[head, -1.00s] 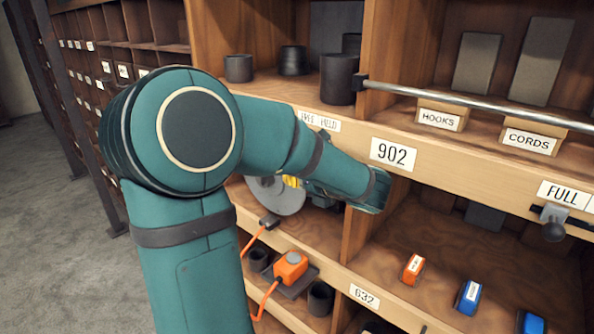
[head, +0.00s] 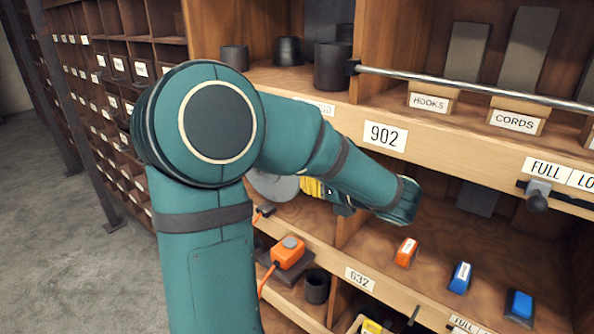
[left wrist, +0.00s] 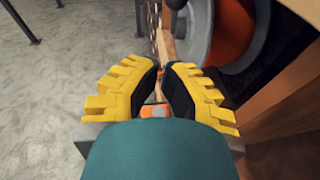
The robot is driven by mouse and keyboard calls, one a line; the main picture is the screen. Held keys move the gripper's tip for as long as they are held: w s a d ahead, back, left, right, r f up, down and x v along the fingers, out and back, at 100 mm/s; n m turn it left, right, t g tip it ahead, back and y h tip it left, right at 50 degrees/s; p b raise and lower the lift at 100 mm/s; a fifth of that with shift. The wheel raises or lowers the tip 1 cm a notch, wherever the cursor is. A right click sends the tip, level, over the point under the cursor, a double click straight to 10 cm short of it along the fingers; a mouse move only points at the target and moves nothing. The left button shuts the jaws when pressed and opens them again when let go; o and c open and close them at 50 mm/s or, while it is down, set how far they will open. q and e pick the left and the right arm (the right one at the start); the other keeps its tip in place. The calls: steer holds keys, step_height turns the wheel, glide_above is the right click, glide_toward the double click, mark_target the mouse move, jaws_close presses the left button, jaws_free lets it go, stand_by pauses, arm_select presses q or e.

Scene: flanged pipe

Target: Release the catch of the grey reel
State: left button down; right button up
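The grey reel (head: 275,187) shows as a pale disc, mostly hidden behind my left arm, in a left-hand bay. In the left wrist view a grey-rimmed reel (left wrist: 190,32) with an orange middle stands at the upper right, beyond my fingers. My left gripper (left wrist: 162,72) has yellow-and-black fingers with their tips close together; whether they touch is unclear. In the head view its yellow part (head: 313,187) is just right of the disc. I see nothing held. I cannot make out the reel's catch. My right gripper is not in view.
A grey slider with a dark knob (head: 537,200) sits under a FULL label on the shelf edge. An orange box (head: 288,252) with a cord, a dark cup (head: 316,287) and small orange and blue blocks stand below. A metal rail (head: 470,86) crosses above.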

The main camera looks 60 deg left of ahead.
arm_select(q)
steer(key=shift+f+v, duration=0.25)
steer(key=shift+v, duration=1.05)
steer(key=shift+f+v, duration=0.2)
steer(key=shift+v, duration=1.05)
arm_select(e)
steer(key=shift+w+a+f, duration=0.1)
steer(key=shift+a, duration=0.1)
arm_select(q)
steer(key=shift+w+d, duration=0.15)
